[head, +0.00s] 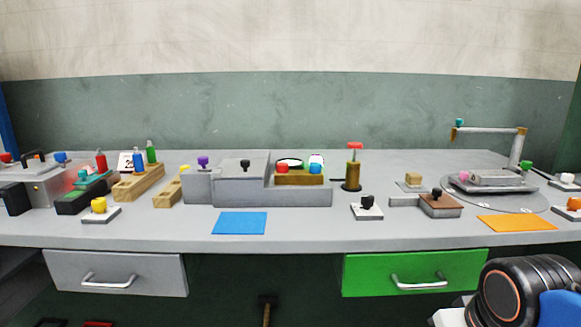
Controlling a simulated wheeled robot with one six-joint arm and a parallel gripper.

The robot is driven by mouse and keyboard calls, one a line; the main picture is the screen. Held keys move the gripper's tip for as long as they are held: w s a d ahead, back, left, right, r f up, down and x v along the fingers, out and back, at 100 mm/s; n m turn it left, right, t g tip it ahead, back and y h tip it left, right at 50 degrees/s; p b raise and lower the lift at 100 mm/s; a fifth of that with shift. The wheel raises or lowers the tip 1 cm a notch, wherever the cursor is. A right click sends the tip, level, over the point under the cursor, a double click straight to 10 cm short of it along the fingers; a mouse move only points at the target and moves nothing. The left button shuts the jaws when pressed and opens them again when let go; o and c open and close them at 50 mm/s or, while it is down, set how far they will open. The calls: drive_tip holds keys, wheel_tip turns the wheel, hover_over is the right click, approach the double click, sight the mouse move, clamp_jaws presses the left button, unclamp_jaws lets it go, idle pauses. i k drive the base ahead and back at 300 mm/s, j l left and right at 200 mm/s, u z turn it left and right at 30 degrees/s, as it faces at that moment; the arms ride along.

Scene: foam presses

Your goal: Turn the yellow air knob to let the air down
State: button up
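The yellow knob (99,204) sits on a small pale base plate near the front left of the grey bench, in the head view. It stands upright, and nothing touches it. Which way the knob is turned is too small to tell. My gripper is not in view. Only a dark part of my arm with an orange ring shows at the lower right, far from the yellow knob.
A blue mat (239,223) and an orange mat (516,223) lie along the front of the bench (300,225). A black knob (367,202) stands right of centre. Wooden racks with bottles (139,183) stand behind the yellow knob. Drawers (115,273) are below.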

sight(99, 205)
drive_tip(key=u, duration=1.45)
drive_tip(key=i+j+z, duration=0.25)
drive_tip(key=i+j, duration=0.15)
drive_tip(key=j, duration=0.15)
drive_tip(key=i+j+z, duration=0.25)
drive_tip(key=j, duration=0.4)
drive_tip(key=i+j+z, duration=0.1)
drive_tip(key=i+j, duration=0.15)
drive_tip(key=i+j+z, duration=0.1)
drive_tip(key=j, duration=0.3)
drive_tip(key=i+j+z, duration=0.15)
drive_tip(key=j, duration=0.25)
drive_tip(key=i+j+z, duration=0.1)
drive_tip(key=j, duration=0.4)
drive_tip(key=k, duration=0.05)
